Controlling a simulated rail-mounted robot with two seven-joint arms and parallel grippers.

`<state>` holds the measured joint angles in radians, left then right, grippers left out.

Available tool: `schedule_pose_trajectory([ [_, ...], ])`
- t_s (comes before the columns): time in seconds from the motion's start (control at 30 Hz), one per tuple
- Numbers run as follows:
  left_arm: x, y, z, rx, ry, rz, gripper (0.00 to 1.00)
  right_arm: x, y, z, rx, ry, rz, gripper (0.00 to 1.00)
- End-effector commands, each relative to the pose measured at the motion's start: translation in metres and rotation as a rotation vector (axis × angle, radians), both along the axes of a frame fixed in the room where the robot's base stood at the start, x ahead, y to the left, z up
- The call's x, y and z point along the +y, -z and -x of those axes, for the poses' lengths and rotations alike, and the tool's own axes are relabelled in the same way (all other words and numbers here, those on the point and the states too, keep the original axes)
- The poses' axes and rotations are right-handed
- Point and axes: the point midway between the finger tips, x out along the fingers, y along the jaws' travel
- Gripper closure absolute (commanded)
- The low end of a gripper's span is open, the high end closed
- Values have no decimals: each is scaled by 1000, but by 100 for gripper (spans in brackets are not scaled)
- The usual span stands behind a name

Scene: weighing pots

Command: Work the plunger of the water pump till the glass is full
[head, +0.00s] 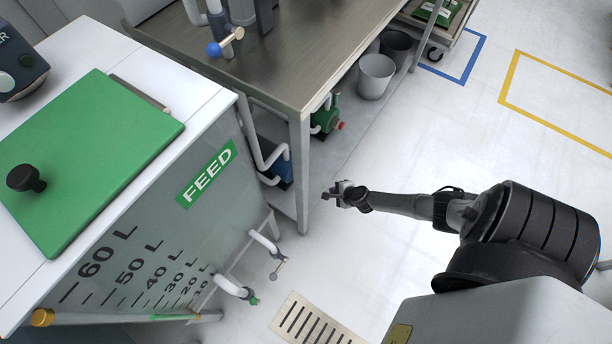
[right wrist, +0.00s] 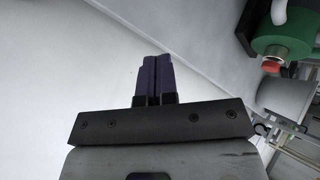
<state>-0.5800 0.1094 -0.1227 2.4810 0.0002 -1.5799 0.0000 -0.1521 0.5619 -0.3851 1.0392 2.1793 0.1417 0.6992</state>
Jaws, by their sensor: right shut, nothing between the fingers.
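My right gripper (head: 330,195) is held out over the white floor, to the right of the FEED tank and by the near leg of the metal table. It is shut and empty; its two dark fingers (right wrist: 157,58) lie together in the right wrist view. My left gripper is not in view. No pump plunger and no drinking glass can be clearly made out. A green machine with a red end (head: 328,118), perhaps a pump, sits under the table, apart from my gripper. It also shows in the right wrist view (right wrist: 283,32).
The FEED tank (head: 225,125) has litre marks, a yellow-capped tube (head: 100,318) and a green lid (head: 95,150) with a black knob. A metal table (head: 290,50) carries pipes with a blue-ended handle (head: 215,49). Grey buckets (head: 376,75) stand beneath. Floor on the right is clear.

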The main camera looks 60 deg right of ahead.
Motion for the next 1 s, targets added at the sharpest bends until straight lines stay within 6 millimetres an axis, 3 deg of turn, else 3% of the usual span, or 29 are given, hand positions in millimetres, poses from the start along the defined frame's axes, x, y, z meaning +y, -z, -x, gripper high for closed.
schedule_pose_trajectory([
  [0.37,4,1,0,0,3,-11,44,1,0,-6,-1,-4,0,100],
  [1.0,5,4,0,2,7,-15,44,2,0,-76,-1,-3,1,100],
])
